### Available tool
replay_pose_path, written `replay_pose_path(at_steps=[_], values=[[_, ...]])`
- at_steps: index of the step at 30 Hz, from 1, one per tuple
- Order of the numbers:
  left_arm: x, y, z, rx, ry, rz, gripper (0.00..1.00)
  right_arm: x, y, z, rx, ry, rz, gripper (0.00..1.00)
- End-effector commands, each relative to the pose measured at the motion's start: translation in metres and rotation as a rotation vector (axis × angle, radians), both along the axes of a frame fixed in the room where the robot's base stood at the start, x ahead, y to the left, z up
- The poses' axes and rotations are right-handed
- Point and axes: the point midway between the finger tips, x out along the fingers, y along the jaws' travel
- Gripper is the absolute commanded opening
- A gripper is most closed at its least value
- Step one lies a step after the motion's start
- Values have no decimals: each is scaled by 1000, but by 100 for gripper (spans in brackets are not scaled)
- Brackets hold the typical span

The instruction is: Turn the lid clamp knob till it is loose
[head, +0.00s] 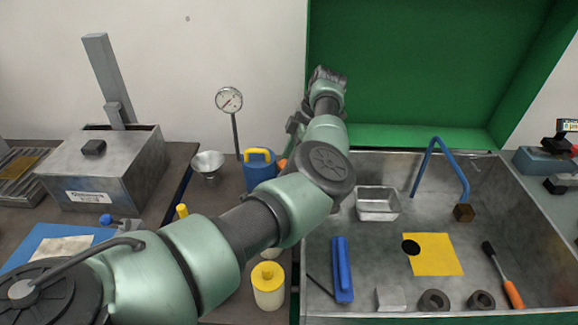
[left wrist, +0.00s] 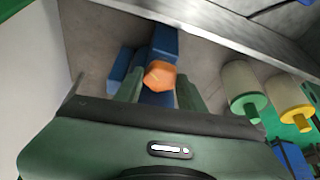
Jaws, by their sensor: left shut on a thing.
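An orange faceted knob (left wrist: 160,75) sits on a blue fixture (left wrist: 163,42) in the left wrist view. A small orange part (head: 283,163) shows beside my arm in the head view. My left gripper (left wrist: 158,88) is shut on the orange knob, with one green finger on each side of it. In the head view my left arm reaches to the middle back of the bench, and its fingers are hidden there. Whether the knob is loose cannot be told. My right gripper is not in view.
A blue can (head: 258,172) with a yellow handle, a dial gauge (head: 229,100) and a metal funnel (head: 207,163) stand close to my left arm. A grey lidded box (head: 110,175) is at left. A metal tray (head: 345,170) with several tools is at right.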

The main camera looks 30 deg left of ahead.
Motion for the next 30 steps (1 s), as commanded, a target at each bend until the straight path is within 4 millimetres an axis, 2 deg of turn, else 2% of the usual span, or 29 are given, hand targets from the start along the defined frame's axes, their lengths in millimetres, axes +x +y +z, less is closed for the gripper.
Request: replay_pose_path(at_steps=[1, 9, 18, 30], values=[[2, 2, -4, -1, -4, 45, 0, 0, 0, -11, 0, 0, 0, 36], [3, 3, -2, -1, -3, 268, 0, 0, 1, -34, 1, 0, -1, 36], [2, 4, 0, 1, -3, 388, 0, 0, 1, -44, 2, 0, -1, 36], [2, 3, 1, 0, -4, 440, 0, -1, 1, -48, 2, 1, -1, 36]])
